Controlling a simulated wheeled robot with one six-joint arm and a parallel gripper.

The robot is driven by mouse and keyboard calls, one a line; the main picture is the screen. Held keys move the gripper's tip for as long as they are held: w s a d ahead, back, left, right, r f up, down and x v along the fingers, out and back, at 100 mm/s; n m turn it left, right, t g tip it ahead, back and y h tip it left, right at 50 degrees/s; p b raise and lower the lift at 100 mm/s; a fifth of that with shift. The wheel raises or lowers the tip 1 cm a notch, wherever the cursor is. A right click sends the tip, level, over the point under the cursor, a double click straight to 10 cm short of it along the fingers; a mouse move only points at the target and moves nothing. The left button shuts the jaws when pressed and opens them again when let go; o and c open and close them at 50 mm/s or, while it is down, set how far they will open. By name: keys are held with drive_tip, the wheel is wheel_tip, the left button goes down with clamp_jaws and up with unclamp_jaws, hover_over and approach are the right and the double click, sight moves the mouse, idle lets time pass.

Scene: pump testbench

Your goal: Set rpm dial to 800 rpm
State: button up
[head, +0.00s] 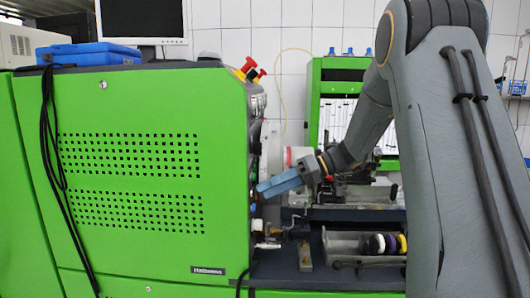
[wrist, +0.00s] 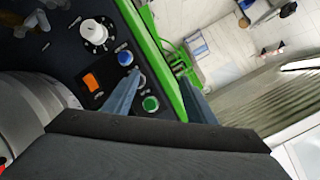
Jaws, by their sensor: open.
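The rpm dial (wrist: 95,31) appears to be the white round knob on a dark scale plate, in the upper left of the wrist view. Its exact setting is too small to read. In the head view the control panel faces sideways and I cannot make out the dial there. My gripper (wrist: 162,76) is open and empty, with two blue-grey fingers spread apart. One finger lies in the picture near the green and blue buttons, the other over the green frame edge. The dial is apart from both fingers. In the head view my gripper (head: 262,189) points left at the panel side of the green cabinet.
A blue button (wrist: 125,58), a green button (wrist: 151,104) and an orange switch (wrist: 91,82) sit near the dial. The green cabinet (head: 140,245) fills the left of the head view. Red emergency knobs (head: 249,65) stick out on top. A tray (head: 345,242) with rings lies below my arm.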

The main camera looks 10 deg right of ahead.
sight(257, 149)
drive_tip(key=w+d+r+n+t+y, duration=0.3)
drive_tip(key=w+d+r+n+y, duration=0.15)
drive_tip(key=w+d+r, duration=0.35)
drive_tip(key=a+r+p, duration=0.1)
drive_tip(key=a+p, duration=0.2)
drive_tip(key=a, duration=0.4)
drive_tip(key=shift+w+a+r+n, duration=0.3)
drive_tip(key=shift+w+a+n, duration=0.05)
drive_tip(key=shift+w, duration=0.05)
drive_tip(key=shift+c, duration=0.4)
drive_tip(key=c, duration=1)
drive_tip(key=shift+o, duration=0.2)
